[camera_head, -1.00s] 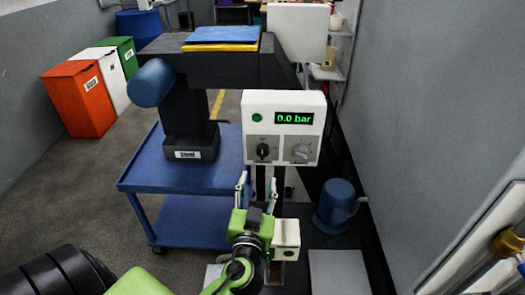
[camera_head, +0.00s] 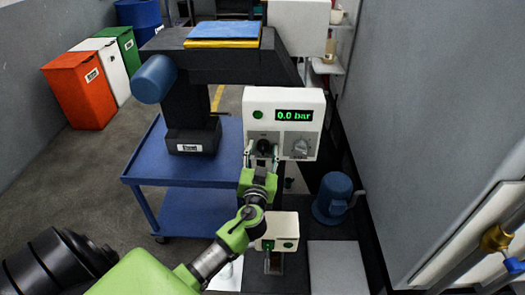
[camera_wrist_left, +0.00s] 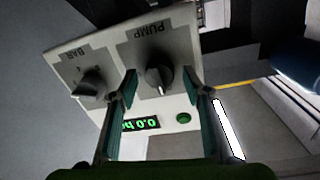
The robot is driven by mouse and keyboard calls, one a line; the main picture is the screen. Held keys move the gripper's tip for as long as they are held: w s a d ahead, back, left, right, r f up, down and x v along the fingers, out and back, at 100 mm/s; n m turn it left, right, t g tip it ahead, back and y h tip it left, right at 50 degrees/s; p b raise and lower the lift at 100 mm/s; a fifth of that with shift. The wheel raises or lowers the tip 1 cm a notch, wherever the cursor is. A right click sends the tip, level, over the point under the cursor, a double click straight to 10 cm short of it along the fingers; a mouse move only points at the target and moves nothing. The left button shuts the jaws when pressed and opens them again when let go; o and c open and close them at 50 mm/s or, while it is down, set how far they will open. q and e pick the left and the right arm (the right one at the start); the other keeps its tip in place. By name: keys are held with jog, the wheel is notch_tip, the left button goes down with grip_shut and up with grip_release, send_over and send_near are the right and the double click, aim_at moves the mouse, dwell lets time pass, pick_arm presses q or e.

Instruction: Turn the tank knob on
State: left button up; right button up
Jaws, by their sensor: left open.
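A white control box (camera_head: 313,100) with a green "0.0 bar" display carries two knobs. The left, black knob (camera_head: 264,147) shows in the wrist view (camera_wrist_left: 159,78) under a label that seems to read "PUMP"; I see no "tank" label. The other knob (camera_head: 301,146) is beside it and shows in the wrist view (camera_wrist_left: 90,83) by a "BAR" label. My left gripper (camera_head: 262,150) is open in front of the black knob. In the wrist view its fingertips (camera_wrist_left: 167,88) appear on either side of that knob, with gaps; depth is hard to judge. My right gripper is out of view.
A smaller white box with a green button (camera_head: 284,226) stands below, near my left forearm. A blue cart (camera_head: 175,175) is at the left, and a blue motor-like unit (camera_head: 332,197) at the right. A grey wall or cabinet (camera_head: 430,110) closes off the right side.

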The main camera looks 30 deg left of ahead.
pick_arm(q)
jog(key=c, duration=0.9)
jog(key=shift+c, duration=0.9)
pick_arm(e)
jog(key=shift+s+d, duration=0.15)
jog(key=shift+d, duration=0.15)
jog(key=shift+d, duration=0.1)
